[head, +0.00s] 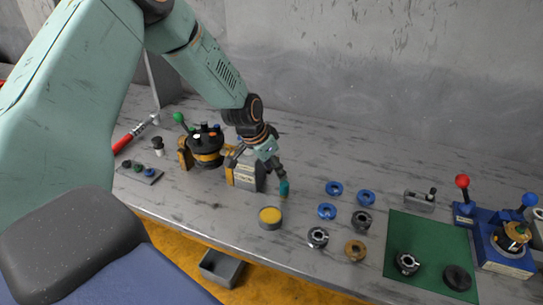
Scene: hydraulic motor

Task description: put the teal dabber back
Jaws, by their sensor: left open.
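The teal dabber (285,189) is small and upright near the middle of the bench, just behind and right of the round tin with a yellow top (270,214). My left gripper (279,175) is open and points down right above the dabber, its fingertips close to the dabber's top. I cannot tell whether they touch it. My right gripper is not in view.
Several blue, dark and bronze rings (327,211) lie to the right. A green mat (430,238) and a blue fixture (497,245) are farther right.

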